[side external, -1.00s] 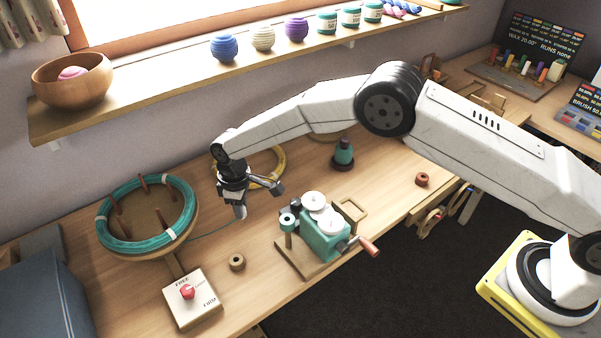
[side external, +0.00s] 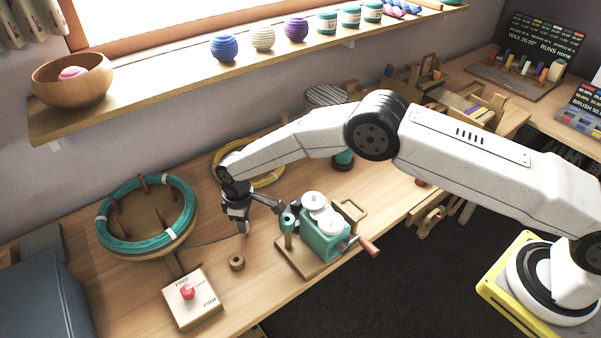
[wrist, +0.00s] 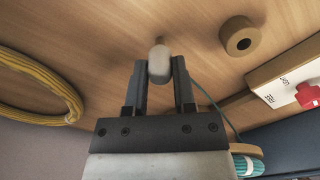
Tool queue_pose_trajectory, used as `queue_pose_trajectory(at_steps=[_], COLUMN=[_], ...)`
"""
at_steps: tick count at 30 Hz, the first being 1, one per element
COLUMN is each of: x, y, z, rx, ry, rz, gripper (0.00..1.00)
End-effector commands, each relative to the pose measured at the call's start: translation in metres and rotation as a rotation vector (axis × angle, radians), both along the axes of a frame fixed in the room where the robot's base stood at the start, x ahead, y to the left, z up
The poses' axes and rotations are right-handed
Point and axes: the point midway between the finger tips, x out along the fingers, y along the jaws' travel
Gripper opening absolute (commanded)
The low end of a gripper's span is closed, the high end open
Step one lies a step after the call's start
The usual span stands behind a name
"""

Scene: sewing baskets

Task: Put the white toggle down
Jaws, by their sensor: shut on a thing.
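The white toggle (wrist: 159,64) is a small rounded white piece, seen in the wrist view between the fingertips of my gripper (wrist: 160,75). My gripper is shut on it. In the side view my gripper (side external: 242,226) points down at the wooden table (side external: 120,285), just left of the green winding device. The toggle's lower end is at or close above the table. I cannot tell whether it touches. In the side view the toggle is too small to tell apart from the fingers.
A wooden ring (side external: 237,262) lies just in front of my gripper. The green winder (side external: 322,238) stands to the right. A coil of teal cord (side external: 130,243) on a round stand is left, with a red-knob box (side external: 193,300) in front. A yellow coil (side external: 268,178) lies behind.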

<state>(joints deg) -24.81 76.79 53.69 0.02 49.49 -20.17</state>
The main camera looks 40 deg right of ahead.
Motion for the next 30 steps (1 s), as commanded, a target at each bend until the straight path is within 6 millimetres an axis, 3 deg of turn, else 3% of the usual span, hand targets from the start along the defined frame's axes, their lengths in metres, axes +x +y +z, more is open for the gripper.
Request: queue_pose_trajectory(at_steps=[9,10,12,13,30], x=[0.000,0.000,0.000,0.000,0.001], y=[0.000,0.000,0.000,0.000,0.000], z=[-0.003,-0.003,-0.003,-0.003,0.008], rx=[0.000,0.000,0.000,0.000,0.001], ry=[0.000,0.000,0.000,0.000,-0.002], rz=[0.000,0.000,0.000,0.000,0.000], gripper=[0.00,0.42,0.64,0.68,0.68])
